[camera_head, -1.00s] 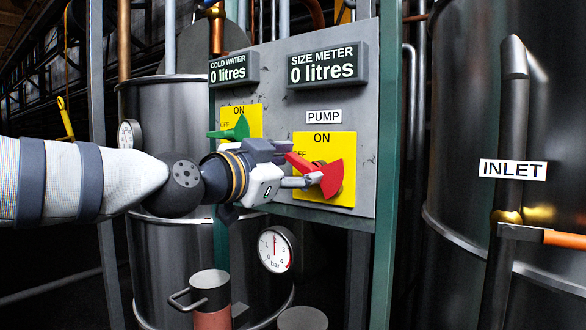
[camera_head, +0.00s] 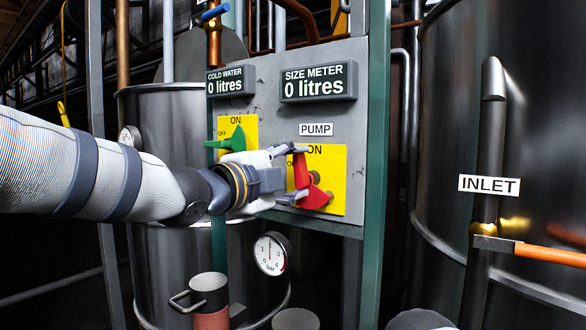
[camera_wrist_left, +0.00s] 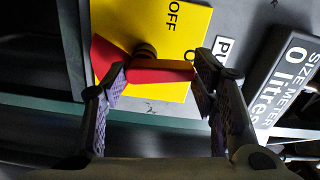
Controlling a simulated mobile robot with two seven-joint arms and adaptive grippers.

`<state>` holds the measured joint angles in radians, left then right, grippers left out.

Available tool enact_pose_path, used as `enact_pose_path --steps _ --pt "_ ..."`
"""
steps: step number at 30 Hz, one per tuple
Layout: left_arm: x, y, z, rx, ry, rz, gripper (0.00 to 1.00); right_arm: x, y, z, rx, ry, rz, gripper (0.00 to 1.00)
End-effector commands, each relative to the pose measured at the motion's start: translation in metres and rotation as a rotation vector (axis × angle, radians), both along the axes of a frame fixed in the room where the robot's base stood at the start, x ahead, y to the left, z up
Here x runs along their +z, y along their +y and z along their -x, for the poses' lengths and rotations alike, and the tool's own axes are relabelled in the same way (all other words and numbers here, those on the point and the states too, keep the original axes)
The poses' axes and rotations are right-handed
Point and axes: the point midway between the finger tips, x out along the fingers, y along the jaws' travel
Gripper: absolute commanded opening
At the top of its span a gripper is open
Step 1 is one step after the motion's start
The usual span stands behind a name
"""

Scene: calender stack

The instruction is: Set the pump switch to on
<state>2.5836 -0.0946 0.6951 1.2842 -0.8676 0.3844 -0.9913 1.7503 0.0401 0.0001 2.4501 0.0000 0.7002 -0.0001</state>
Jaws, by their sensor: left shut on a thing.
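The red pump switch (camera_head: 313,198) is on a yellow plate (camera_head: 333,180) under the PUMP label (camera_head: 316,129). Its narrow handle points up, toward the ON word, which is partly covered. My left gripper (camera_head: 291,173) is at the switch from the left, its fingers around the red handle. In the left wrist view, the red handle (camera_wrist_left: 160,75) spans between the two fingers (camera_wrist_left: 160,78), with OFF readable on the plate and ON mostly hidden by a finger. My right gripper does not show.
A green switch (camera_head: 234,140) on another yellow plate is close above my left wrist. The SIZE METER display (camera_head: 318,83) and COLD WATER display (camera_head: 231,82) read 0 litres. A pressure gauge (camera_head: 271,254) is below; the INLET pipe (camera_head: 487,150) is at right.

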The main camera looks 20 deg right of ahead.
Motion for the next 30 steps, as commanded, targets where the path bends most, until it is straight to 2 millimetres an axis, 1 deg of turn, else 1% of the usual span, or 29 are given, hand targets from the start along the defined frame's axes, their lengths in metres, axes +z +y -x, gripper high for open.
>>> enact_pose_path --steps 1,10,28,29,30 --pt "0.0054 -0.0012 0.0030 -0.001 -0.030 -0.018 0.25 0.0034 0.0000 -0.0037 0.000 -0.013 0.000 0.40" --pt "0.0038 -0.0023 0.0034 -0.001 -0.124 -0.090 0.25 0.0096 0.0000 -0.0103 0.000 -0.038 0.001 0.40" --pt "0.0021 -0.0024 0.0029 -0.001 -0.149 -0.111 0.25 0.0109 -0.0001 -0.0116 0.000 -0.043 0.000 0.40" --pt "0.0021 -0.0024 0.0029 -0.001 -0.149 -0.111 0.55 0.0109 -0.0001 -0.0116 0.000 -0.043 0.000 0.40" --pt "0.0021 -0.0024 0.0029 -0.001 -0.148 -0.110 0.64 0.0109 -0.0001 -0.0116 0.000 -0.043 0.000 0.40"
